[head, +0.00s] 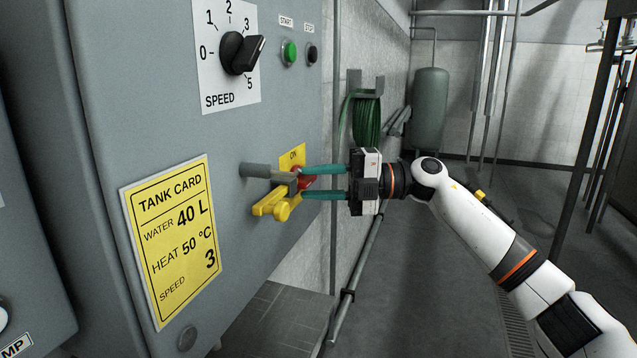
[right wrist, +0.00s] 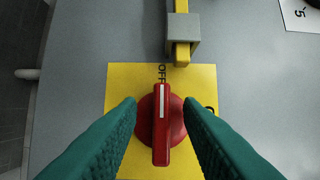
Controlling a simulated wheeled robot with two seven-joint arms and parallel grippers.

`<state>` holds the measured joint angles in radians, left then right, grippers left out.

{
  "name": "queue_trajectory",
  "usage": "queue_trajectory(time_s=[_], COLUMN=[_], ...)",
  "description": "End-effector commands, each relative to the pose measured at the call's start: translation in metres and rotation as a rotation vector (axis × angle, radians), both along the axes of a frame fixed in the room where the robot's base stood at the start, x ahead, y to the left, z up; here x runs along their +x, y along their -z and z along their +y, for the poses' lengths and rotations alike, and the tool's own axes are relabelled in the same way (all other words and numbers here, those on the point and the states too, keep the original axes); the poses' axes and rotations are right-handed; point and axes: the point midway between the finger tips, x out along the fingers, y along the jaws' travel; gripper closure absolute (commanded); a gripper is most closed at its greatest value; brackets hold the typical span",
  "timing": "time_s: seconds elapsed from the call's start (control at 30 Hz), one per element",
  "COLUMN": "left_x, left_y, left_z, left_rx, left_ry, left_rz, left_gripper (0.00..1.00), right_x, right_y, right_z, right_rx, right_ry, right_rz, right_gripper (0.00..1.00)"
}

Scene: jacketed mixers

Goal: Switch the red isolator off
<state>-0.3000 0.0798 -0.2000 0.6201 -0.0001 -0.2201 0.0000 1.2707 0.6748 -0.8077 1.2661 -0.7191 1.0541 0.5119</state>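The red isolator (right wrist: 162,125) is a round knob with a raised bar handle on a yellow plate (right wrist: 120,85). In the right wrist view, the white line on its handle points up at the word OFF. In the head view, the isolator (head: 305,182) is partly hidden by my fingers, and ON shows at the top of its plate (head: 292,157). My right gripper (head: 324,182) is at the isolator, with its teal fingers (right wrist: 160,112) on either side of the handle. They are open, with gaps between them and the handle. My left gripper is not in view.
A grey peg (head: 258,171) sticks out nearby. The speed dial (head: 240,53), green start button (head: 289,52) and tank card (head: 170,235) are on the panel.

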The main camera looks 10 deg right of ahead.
Motion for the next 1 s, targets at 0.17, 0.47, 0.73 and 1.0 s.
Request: queue_trajectory(time_s=[0.17, 0.47, 0.73, 1.0], left_x=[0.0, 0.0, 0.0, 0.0], left_y=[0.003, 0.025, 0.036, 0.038], left_z=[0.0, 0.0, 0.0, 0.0], left_rx=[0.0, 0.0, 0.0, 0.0], left_ry=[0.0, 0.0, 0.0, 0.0], left_rz=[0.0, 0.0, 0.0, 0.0], left_gripper=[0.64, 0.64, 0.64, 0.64], right_x=[0.0, -0.01, -0.019, -0.022], right_y=[0.001, 0.003, 0.001, -0.001], right_z=[-0.006, -0.061, -0.107, -0.118], right_rx=[0.001, 0.002, 0.001, 0.0], right_ry=[0.002, 0.006, 0.003, 0.0], right_rz=[0.0, -0.001, 0.0, 0.0], right_gripper=[0.67, 0.67, 0.67, 0.67])
